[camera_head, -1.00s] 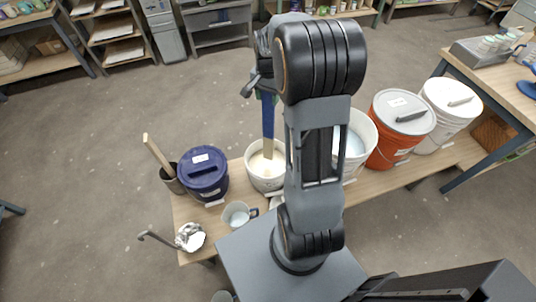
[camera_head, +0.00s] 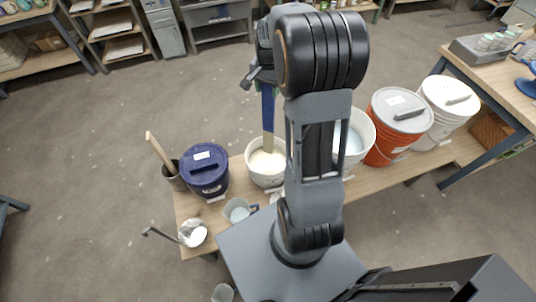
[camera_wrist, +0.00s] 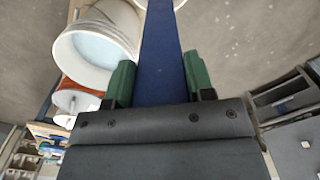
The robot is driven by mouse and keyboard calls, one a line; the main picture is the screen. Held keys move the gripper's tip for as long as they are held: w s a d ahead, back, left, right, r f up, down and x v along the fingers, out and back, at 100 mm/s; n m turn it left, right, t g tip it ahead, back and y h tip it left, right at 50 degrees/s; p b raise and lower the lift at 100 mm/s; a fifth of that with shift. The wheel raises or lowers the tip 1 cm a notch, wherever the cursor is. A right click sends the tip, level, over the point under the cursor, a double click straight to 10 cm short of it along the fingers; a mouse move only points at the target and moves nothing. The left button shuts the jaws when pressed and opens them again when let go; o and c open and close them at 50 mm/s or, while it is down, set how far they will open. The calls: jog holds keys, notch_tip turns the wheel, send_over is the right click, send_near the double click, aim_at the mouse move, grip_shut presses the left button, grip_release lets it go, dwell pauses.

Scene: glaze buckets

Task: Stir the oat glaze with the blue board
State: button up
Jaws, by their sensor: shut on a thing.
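My gripper (camera_wrist: 157,85) is shut on the blue board (camera_wrist: 162,50), with a green finger on each side of it. In the head view the blue board (camera_head: 268,112) hangs upright below my gripper. Its lower part is bare, pale wood and reaches down into the open white bucket of cream-coloured oat glaze (camera_head: 266,161). The board's lower end is hidden in the glaze. My arm covers part of the area just right of this bucket.
A lidded navy bucket (camera_head: 205,168) and a dark pot (camera_head: 173,177) with a wooden stick stand left. A mug (camera_head: 238,210) and a metal ladle bowl (camera_head: 193,233) are in front. Right are an open pale-blue glaze bucket (camera_head: 357,138), a lidded orange bucket (camera_head: 396,125) and a lidded white bucket (camera_head: 447,108).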

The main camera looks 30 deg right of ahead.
jog(key=shift+r, duration=0.1)
jog(key=shift+r+p, duration=2)
jog(key=shift+r, duration=0.45)
